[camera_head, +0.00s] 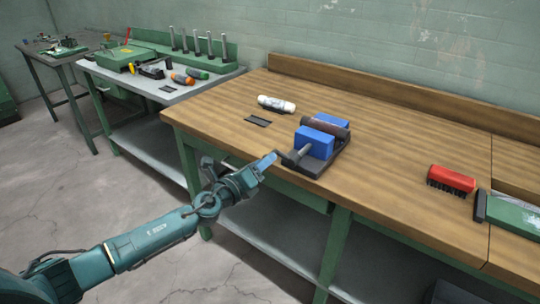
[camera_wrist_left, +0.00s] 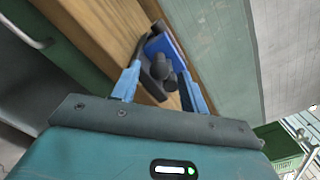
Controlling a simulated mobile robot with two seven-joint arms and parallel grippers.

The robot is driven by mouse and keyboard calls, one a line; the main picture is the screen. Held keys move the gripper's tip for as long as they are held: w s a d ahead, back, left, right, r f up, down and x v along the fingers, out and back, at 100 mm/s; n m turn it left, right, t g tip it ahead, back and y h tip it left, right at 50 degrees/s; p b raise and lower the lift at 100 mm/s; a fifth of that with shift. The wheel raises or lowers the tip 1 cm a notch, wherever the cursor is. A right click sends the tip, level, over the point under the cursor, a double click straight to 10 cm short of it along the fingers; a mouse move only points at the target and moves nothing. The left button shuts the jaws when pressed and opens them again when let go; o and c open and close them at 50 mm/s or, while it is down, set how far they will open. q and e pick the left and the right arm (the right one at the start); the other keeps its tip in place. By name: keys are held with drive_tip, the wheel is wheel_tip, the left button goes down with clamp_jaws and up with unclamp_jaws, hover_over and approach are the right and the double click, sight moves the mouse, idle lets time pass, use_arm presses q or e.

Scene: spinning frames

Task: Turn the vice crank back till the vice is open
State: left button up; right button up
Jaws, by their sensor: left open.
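The vice (camera_head: 314,140) has blue jaw blocks on a dark base and sits near the front edge of the wooden workbench. A dark round bar or cylinder (camera_head: 326,125) lies between the blue blocks. The dark crank (camera_head: 291,158) sticks out at the vice's front left, beside the bench edge. My left gripper (camera_head: 268,162) is at the crank, with light blue fingers. In the left wrist view the fingers (camera_wrist_left: 162,90) are apart, with the crank (camera_wrist_left: 158,70) seen between and beyond them. I cannot tell whether they touch it. My right gripper is not in view.
On the wooden bench (camera_head: 400,140) lie a white bottle (camera_head: 276,104), a dark flat piece (camera_head: 257,121), a red brush (camera_head: 451,179) and a green box (camera_head: 513,214) at right. A grey tool table (camera_head: 200,88) stands at left. Bench around the vice is mostly clear.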

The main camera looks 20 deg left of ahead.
use_arm(q)
drive_tip(key=shift+x, duration=2)
drive_tip(key=c, duration=0.9)
drive_tip(key=shift+a+f+n+b, duration=0.1)
drive_tip(key=shift+f+n+b, duration=0.45)
drive_tip(key=shift+n+b, duration=0.2)
drive_tip(key=shift+c, duration=0.2)
drive_tip(key=o, duration=0.7)
drive_tip(key=shift+c, duration=0.2)
drive_tip(key=shift+o, duration=1.4)
drive_tip(key=shift+r, duration=0.15)
drive_tip(key=v, duration=1.3)
